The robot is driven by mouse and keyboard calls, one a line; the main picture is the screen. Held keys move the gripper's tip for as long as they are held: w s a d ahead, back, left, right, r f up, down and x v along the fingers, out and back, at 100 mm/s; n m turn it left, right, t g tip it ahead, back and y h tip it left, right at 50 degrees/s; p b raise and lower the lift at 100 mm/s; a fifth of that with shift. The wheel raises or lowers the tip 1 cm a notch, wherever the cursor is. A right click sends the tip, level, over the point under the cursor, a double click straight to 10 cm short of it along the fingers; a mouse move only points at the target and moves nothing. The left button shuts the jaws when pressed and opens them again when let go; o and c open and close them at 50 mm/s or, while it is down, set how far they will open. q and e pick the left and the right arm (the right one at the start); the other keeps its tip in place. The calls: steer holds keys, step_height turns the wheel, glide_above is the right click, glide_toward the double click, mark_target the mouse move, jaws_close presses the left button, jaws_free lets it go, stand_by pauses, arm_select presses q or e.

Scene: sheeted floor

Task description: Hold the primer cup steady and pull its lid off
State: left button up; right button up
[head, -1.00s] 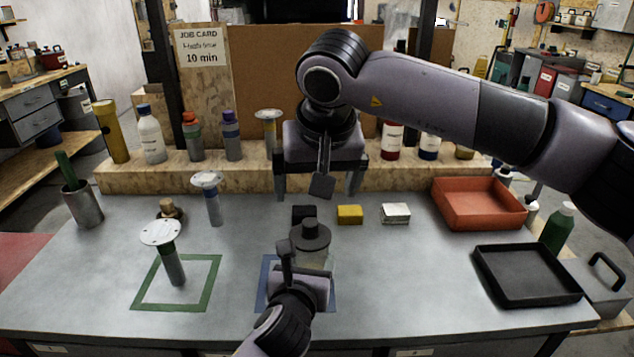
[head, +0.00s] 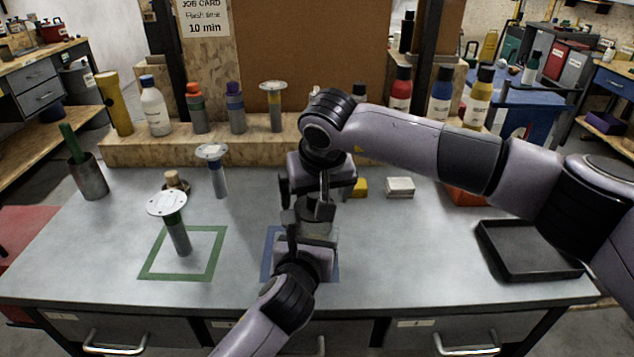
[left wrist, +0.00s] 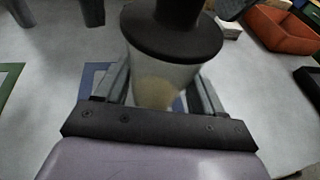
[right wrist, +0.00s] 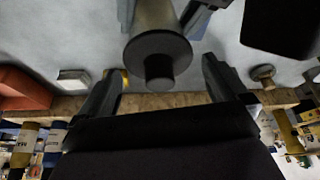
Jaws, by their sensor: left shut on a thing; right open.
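The primer cup (left wrist: 160,82) has a pale, see-through body with something tan low inside. It stands upright at the blue outlined square (head: 270,256). Its dark lid (left wrist: 172,38) with a knob sits on top; the lid also shows in the right wrist view (right wrist: 158,52). My left gripper (head: 304,243) is shut on the cup's body from the front. My right gripper (head: 318,198) is open just above the lid, pointing down. In the right wrist view its fingers are spread to either side of the lid's knob, with gaps. My grippers hide much of the cup in the head view.
A white-topped stand (head: 167,204) is in the green square (head: 215,262) at left. A yellow block (head: 361,187) and a white block (head: 400,187) lie behind, right of the cup. A black tray (head: 530,275) is at right. Bottles line the wooden ledge (head: 120,152) behind.

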steer(key=shift+f, duration=0.2)
steer(key=c, duration=1.1)
steer(key=shift+r, duration=0.3)
steer(key=shift+r, duration=0.9)
steer(key=shift+r, duration=0.1)
steer(key=shift+r, duration=1.9)
arm_select(q)
steer(key=o, duration=1.6)
